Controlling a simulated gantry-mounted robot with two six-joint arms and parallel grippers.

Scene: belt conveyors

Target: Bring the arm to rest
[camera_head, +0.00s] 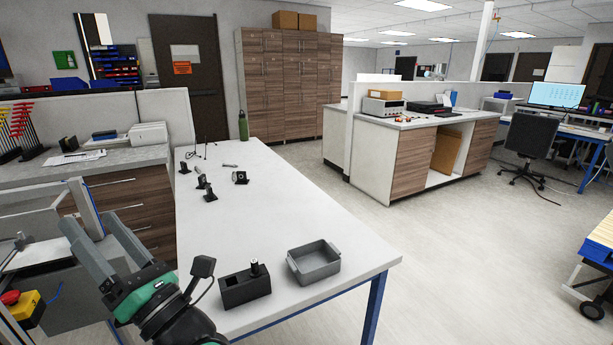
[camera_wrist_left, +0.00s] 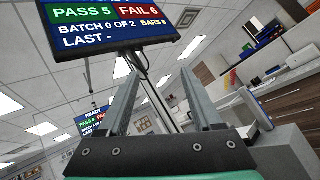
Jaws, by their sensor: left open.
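My left gripper (camera_head: 89,222) is at the lower left of the head view, off the left edge of the white table. Its two grey fingers are spread apart and point up and away. In the left wrist view the two fingers (camera_wrist_left: 160,75) also stand apart, with nothing between them. Behind them are the ceiling and a display screen (camera_wrist_left: 110,28) with pass and fail counts. My right gripper is in neither view.
The white table (camera_head: 290,210) holds a grey tray (camera_head: 314,264), a black block (camera_head: 245,288) with a small peg, several small dark parts and a green bottle (camera_head: 243,125). A metal frame (camera_head: 88,220) and a red emergency button (camera_head: 10,297) are near my left arm.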

